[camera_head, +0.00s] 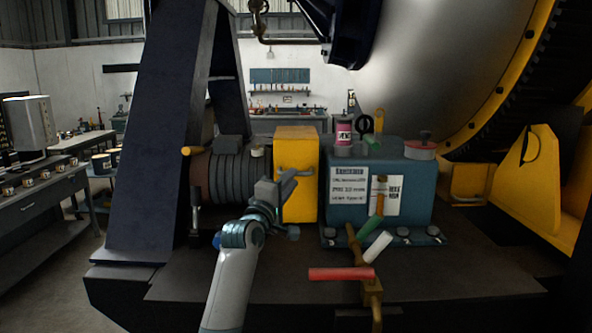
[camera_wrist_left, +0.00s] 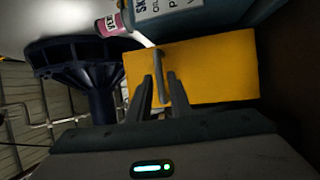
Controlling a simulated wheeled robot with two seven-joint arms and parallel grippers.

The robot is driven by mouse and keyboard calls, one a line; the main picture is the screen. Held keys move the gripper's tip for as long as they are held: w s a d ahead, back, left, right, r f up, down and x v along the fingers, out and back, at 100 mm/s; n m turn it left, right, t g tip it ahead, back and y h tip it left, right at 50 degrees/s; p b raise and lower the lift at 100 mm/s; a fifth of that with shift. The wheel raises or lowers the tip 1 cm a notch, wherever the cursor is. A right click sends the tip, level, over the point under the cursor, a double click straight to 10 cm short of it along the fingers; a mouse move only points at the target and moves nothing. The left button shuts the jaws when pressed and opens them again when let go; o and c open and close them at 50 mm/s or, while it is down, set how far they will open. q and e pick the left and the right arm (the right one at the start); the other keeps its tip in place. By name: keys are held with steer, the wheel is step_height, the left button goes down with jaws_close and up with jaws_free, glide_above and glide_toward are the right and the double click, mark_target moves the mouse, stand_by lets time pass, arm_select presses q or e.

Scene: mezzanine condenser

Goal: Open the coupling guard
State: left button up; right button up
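The coupling guard (camera_head: 296,146) is a yellow box between the dark ribbed motor (camera_head: 235,178) and the blue-green gearbox (camera_head: 418,190). It looks closed. A grey bar handle (camera_head: 296,171) is on its front; the wrist view shows the guard (camera_wrist_left: 222,66) and the handle (camera_wrist_left: 172,88) close up. My left gripper (camera_head: 285,182) is in front of the guard, close to the handle. My right gripper is not in view.
A pink can (camera_head: 343,133) stands on the gearbox. A red-handled lever (camera_head: 342,273) and a white-handled one (camera_head: 377,247) are on brass pipework at the front right. A dark slanted support (camera_head: 160,130) stands at left. The front plinth is mostly clear.

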arm_select(q)
steer(key=shift+p+x, duration=0.6)
steer(key=shift+x, duration=1.6)
jaws_close()
